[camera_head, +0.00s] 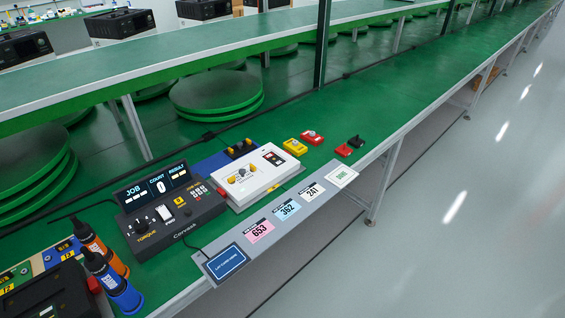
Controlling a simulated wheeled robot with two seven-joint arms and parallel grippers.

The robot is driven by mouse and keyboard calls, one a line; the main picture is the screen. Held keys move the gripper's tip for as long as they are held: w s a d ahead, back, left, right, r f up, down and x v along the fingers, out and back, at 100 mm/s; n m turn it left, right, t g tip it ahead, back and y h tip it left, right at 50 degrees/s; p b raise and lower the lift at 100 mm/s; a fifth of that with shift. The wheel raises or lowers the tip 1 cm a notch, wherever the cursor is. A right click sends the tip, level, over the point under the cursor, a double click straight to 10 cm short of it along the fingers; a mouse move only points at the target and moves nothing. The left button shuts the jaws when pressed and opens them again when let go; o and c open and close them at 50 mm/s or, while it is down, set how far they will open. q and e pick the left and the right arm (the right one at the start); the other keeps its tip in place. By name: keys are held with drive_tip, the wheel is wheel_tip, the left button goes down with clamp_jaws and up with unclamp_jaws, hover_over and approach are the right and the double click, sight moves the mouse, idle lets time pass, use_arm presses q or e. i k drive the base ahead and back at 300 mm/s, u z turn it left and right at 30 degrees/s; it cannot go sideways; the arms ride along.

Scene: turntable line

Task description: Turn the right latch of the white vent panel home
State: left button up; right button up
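A white panel-like unit (262,182) lies on the green bench right of the grey control box. Neither of my grippers is in view.
The grey control box (170,218) with a display (156,186) stands left of the panel. Yellow (295,147) and red (311,137) blocks lie beyond the panel. The green bench (400,98) is clear farther right.

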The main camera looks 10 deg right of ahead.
sight(244, 175)
drive_tip(key=z, duration=0.85)
drive_tip(key=i, duration=0.75)
drive_tip(key=u, duration=1)
